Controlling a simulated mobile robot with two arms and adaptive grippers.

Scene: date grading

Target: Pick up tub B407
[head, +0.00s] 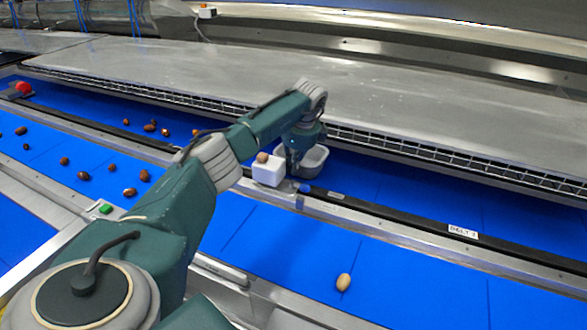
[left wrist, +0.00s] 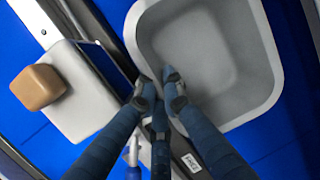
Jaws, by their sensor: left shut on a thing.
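A grey, open, empty tub (head: 317,159) is at the far blue belt, beyond the white block; it also shows large in the left wrist view (left wrist: 205,62). I cannot read a B407 mark on it. My left gripper (head: 294,158) reaches down at the tub's near side. In the left wrist view its fingers (left wrist: 161,84) are shut on the tub's near rim wall. Whether the tub touches the belt I cannot tell. My right gripper is not in view.
A white block (head: 268,174) with a tan piece (head: 262,157) on top stands just left of the tub. Several brown dates lie on the belts at left; a paler one (head: 344,282) lies on the near belt (head: 420,300). A steel cover (head: 420,115) with a mesh edge is behind.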

